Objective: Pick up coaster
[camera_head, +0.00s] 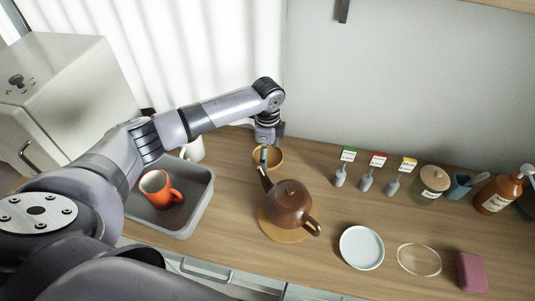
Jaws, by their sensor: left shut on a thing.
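My left gripper (264,157) points down at the back of the counter and is shut on a small round brown dish-like piece (274,158). I cannot tell from here whether this piece is a coaster or a shallow bowl, or whether it touches the counter. A flat round wooden disc (287,235) lies under the brown teapot (290,203), which hides much of it. A thin round disc with a tan rim (419,260) lies flat at the front right. My right gripper is not in view.
The teapot's spout stands close below my left gripper. A grey tray (200,208) at the left holds an orange mug (160,190). A white plate (361,247), small labelled holders (365,183), a lidded jar (432,185) and a pump bottle (495,195) are to the right.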

